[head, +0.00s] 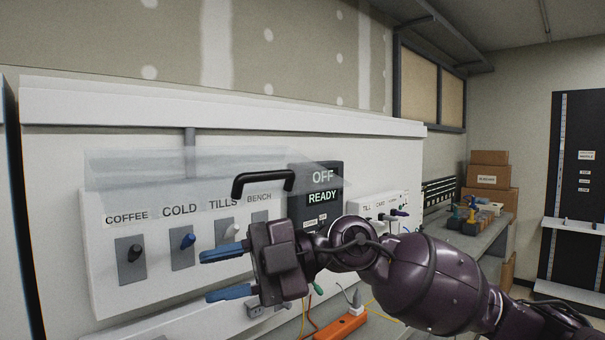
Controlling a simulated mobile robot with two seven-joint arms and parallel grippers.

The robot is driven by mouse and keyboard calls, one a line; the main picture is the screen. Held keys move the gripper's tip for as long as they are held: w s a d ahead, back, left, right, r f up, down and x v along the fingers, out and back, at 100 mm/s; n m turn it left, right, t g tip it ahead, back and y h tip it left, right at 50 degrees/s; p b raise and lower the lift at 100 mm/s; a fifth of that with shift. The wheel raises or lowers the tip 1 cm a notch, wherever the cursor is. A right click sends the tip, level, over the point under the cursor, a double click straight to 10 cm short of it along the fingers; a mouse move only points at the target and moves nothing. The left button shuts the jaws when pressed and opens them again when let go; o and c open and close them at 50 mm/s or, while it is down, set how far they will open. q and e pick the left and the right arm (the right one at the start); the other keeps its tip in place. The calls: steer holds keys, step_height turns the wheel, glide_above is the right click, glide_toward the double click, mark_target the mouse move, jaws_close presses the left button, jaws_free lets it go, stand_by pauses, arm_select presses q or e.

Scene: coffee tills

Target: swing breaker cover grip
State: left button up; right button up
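A clear breaker cover (140,170) juts out over the top of a white switch panel (97,268) on the wall and looks raised. Its black grip (262,178) is a bar handle on the cover's front edge. Switches labelled COFFEE (130,254), COLD (186,240), TILLS and BENCH sit under it; the BENCH switch is mostly hidden by my arm. My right gripper (206,276) is open, its blue fingers pointing left, one above the other, with nothing between them. It is below the grip and apart from it in the picture. My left gripper is out of view.
A dark display (322,180) reads OFF and READY beside the panel. A smaller TILL panel (375,212) is to its right. An orange power strip (341,325) with cables lies below. Boxes (488,180) and a grey bench (470,240) stand further back.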

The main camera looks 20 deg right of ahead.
steer(key=r+h+b, duration=0.1)
steer(key=h, duration=0.2)
steer(key=m+t+h+b, duration=0.5)
steer(key=m+t+h, duration=0.2)
steer(key=t+h, duration=0.3)
glide_toward(271, 174)
step_height(271, 174, down, 2)
steer(key=w+t+y, duration=0.1)
steer(key=w, duration=0.1)
steer(key=b+x, duration=0.1)
steer(key=x, duration=0.6)
steer(key=shift+w+a+f+b, duration=0.1)
steer(key=shift+a+f+b, duration=0.1)
steer(key=shift+b, duration=0.2)
steer(key=shift+w+r, duration=0.1)
steer(key=c, duration=0.4)
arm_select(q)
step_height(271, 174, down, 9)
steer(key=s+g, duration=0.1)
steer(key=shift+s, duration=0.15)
arm_select(e)
jaws_close()
